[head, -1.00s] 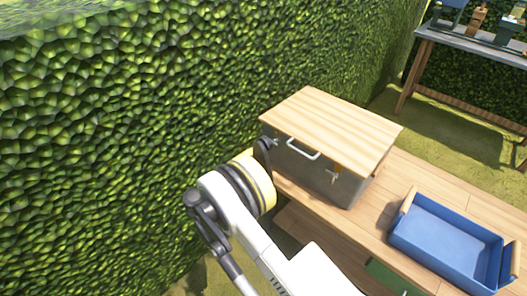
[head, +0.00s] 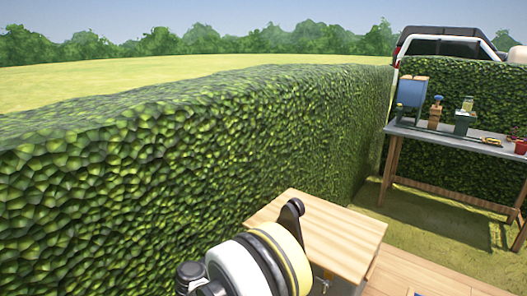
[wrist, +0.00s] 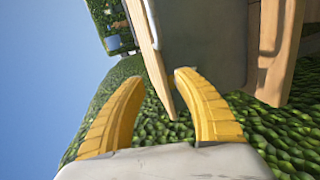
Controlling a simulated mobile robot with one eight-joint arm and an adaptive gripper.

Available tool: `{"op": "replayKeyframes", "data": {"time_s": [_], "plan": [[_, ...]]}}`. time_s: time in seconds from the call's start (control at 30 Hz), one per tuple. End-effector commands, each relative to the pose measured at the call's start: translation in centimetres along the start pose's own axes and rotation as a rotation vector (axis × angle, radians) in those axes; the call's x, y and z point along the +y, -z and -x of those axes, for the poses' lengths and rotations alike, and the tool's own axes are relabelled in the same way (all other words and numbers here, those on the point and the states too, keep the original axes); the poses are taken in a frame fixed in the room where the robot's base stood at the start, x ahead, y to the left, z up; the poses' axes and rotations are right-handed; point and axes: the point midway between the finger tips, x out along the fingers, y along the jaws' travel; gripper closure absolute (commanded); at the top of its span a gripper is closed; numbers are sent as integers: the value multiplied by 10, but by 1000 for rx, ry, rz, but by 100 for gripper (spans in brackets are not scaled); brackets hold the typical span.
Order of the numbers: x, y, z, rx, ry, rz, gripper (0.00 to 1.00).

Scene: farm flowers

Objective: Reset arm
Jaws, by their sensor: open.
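My gripper (wrist: 152,78) shows in the wrist view with its two curved yellow fingers apart and nothing between them. Part of my arm (head: 262,268) shows at the bottom of the head view, in front of the left part of a box with a light wooden lid (head: 335,235). In the wrist view the grey side of that box (wrist: 205,40) stands sideways beyond the fingertips. I cannot tell the exact gap between them. My fingers are not clearly visible in the head view.
A tall green hedge (head: 180,190) runs along the left and back, close to my arm. A worktable (head: 455,140) with several tools and pots stands at the back right. Grass (head: 430,215) lies open between the box and that table.

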Motion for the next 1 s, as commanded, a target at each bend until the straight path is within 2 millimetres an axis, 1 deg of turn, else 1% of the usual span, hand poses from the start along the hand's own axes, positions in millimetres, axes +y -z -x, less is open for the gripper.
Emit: {"op": "replayKeyframes", "data": {"time_s": [0.03,0.1,0.17,0.2,0.27,0.3,0.37,0.5,0.57,0.6,0.73,0.8,0.9,1.0], "plan": [[24,-14,-9,-15,51,-19,61],[49,-31,-18,-27,126,-49,61],[69,-49,-23,-38,189,-78,61],[82,-62,-25,-45,229,-100,61],[99,-83,-26,-54,289,-135,61],[110,-98,-26,-61,329,-160,61],[124,-121,-23,-68,385,-201,61],[149,-177,-9,-84,512,-308,61],[157,-201,1,-90,563,-359,61],[161,-217,8,-92,596,-396,61],[167,-266,35,-100,695,-520,61],[167,-290,52,-102,744,-593,61],[162,-322,77,-104,806,-702,61],[154,-346,100,-102,858,-808,61]]}}
